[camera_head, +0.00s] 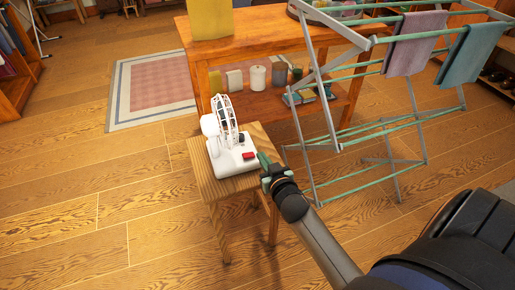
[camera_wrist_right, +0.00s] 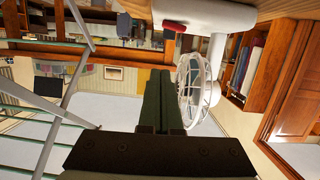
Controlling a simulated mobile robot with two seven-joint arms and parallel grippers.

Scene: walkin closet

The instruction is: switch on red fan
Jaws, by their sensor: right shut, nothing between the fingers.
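A small white fan (camera_head: 227,130) with a round wire cage stands on a wooden stool (camera_head: 205,177). The fan is white, not red; a red button (camera_head: 249,155) sits on the near right part of its base. My right gripper (camera_head: 262,159) is shut and empty, just right of the button; whether it touches cannot be told. In the right wrist view, which is upside down, the shut fingers (camera_wrist_right: 161,78) show with the fan's cage (camera_wrist_right: 198,85) beside them and the red button (camera_wrist_right: 174,27) beyond their tips. My left gripper is not in view.
A drying rack (camera_head: 330,144) with hanging towels stands to the right of the stool. A wooden table (camera_head: 265,40) with shelf items is behind it. A pink and white rug (camera_head: 150,90) lies at the back left. The floor left of the stool is clear.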

